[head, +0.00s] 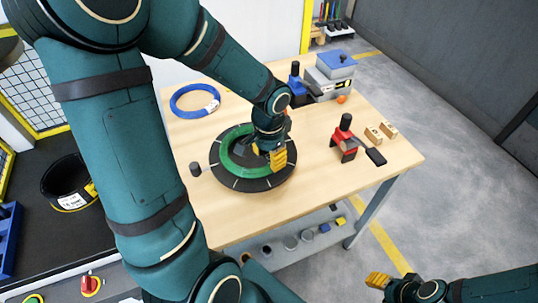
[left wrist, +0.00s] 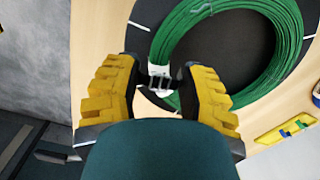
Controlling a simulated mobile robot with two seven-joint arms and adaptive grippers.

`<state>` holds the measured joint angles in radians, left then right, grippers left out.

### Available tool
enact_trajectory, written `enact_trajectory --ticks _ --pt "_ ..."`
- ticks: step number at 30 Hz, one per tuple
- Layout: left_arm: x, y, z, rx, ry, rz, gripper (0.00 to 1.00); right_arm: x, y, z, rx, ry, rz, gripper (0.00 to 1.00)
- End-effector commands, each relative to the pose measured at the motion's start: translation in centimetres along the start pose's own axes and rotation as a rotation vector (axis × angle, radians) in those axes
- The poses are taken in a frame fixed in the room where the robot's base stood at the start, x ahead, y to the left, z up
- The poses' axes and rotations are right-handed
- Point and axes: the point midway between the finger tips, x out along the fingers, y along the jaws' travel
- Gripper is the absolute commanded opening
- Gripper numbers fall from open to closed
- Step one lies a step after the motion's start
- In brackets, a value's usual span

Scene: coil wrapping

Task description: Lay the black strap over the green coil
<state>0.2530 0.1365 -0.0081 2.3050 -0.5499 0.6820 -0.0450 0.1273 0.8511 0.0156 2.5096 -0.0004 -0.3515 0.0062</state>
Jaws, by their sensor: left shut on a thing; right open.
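The green coil (head: 228,152) lies flat on a round black turntable (head: 226,179) on the table. In the left wrist view the coil (left wrist: 290,28) fills the upper part, with a white band (left wrist: 160,66) at its near edge. My left gripper (head: 276,160) is over the coil's right side, pointing down. It is shut on a small dark piece (left wrist: 166,86), seemingly an end of the black strap, beside the coil's edge. The rest of the strap cannot be made out. My right gripper (head: 379,282) is open and empty at the bottom right, off the table.
A blue coil (head: 180,110) lies at the back left of the table. A red tool with a black knob (head: 345,140), wooden blocks (head: 381,134) and a grey box (head: 330,75) stand to the right. The table's front is mostly clear.

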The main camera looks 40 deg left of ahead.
Motion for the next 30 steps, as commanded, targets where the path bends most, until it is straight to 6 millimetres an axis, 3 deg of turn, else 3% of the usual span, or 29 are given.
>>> enact_trajectory --ticks 30 --pt "0.83 0.0 0.01 0.0 0.0 0.0 0.2 0.72 0.27 0.06 0.0 0.0 0.0 0.47"
